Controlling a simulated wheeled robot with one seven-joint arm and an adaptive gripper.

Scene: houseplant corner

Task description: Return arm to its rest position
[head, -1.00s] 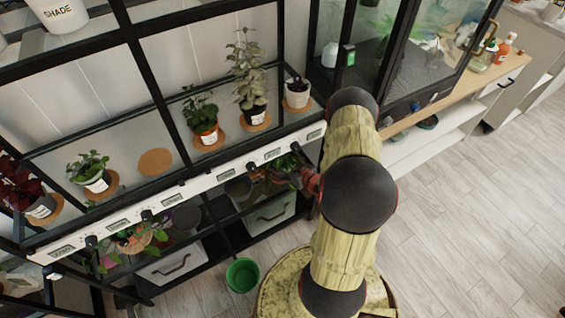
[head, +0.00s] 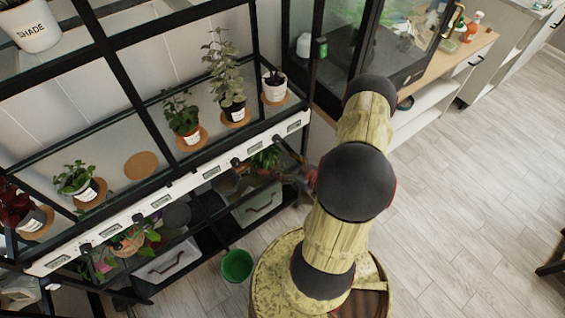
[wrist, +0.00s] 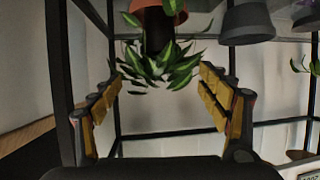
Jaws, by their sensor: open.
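My arm rises in the middle right of the head view and bends down toward the lower shelf of the black plant rack. My gripper (wrist: 160,105) is open in the wrist view, with its yellow-padded fingers apart on the left and right. Nothing is held between them. A leafy green plant (wrist: 160,65) in a terracotta pot (wrist: 158,14) appears upside down beyond the fingers. I cannot tell whether any leaf touches a finger. In the head view the gripper is small and mostly hidden beside the rack, near green foliage (head: 266,157) under the labelled front rail (head: 170,197).
Several potted plants stand on the upper shelf, including a tall one (head: 222,70). An empty cork coaster (head: 140,165) lies among them. A green bucket (head: 237,265) stands on the floor by the rack. A glass cabinet (head: 370,40) is behind my arm.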

